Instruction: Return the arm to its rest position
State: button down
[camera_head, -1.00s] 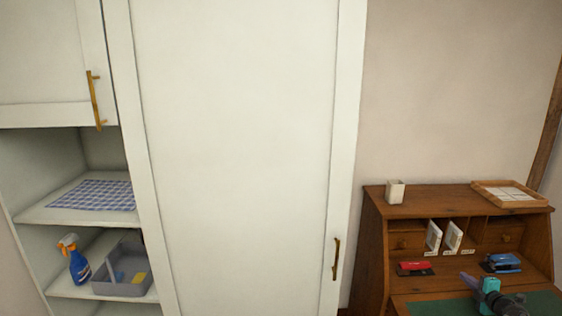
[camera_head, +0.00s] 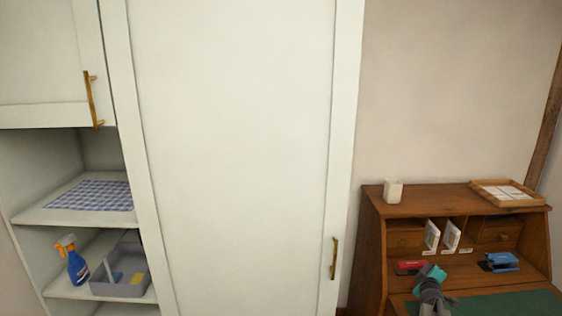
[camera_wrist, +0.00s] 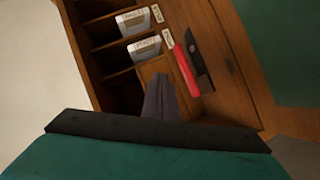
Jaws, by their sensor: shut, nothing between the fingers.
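My gripper (camera_head: 432,272) is at the lower right of the head view, over the front of the wooden desk (camera_head: 372,262). It appears in front of the red and black stapler-like item (camera_head: 408,267). In the wrist view my gripper's fingers (camera_wrist: 161,82) are together, with nothing between them. They point toward the desk's pigeonholes, and the red and black item (camera_wrist: 188,68) lies to their right. Whether the fingers touch anything cannot be told.
White booklets (camera_head: 432,236) stand in the pigeonholes. A blue stapler (camera_head: 498,262), a green mat (camera_head: 500,304), a white cup (camera_head: 393,190) and a wooden tray (camera_head: 508,193) are on the desk. A tall white cabinet (camera_head: 235,150) stands left, beside shelves holding a spray bottle (camera_head: 76,264) and grey caddy (camera_head: 120,287).

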jog(key=s+a+f+m+g, duration=0.1)
jog(key=a, duration=0.2)
jog(key=s+a+f+m+g, duration=0.1)
jog(key=a+f, duration=0.1)
jog(key=a, duration=0.2)
jog(key=s+a+f+m+g, duration=0.1)
jog(key=a+f, duration=0.1)
jog(key=a, duration=0.2)
jog(key=shift+a+m, duration=0.2)
jog(key=shift+m, duration=0.2)
jog(key=s+a+f+m+g+y, duration=0.1)
jog(key=s+a+f+g+y, duration=0.2)
jog(key=s+a, duration=0.75)
jog(key=s+a+f+m+g+y, duration=0.15)
jog(key=s+a+f+g, duration=0.3)
jog(key=a, duration=1.05)
jog(key=s+a+f+g+y, duration=0.25)
jog(key=s+a, duration=0.55)
jog(key=a, duration=0.4)
jog(key=s+d+f+g+b, duration=0.1)
jog(key=s+f+g+b, duration=0.4)
jog(key=s+f, duration=1.9)
jog(key=shift+s+y+b, duration=0.3)
jog(key=shift+s+b, duration=0.25)
jog(key=shift+s, duration=0.15)
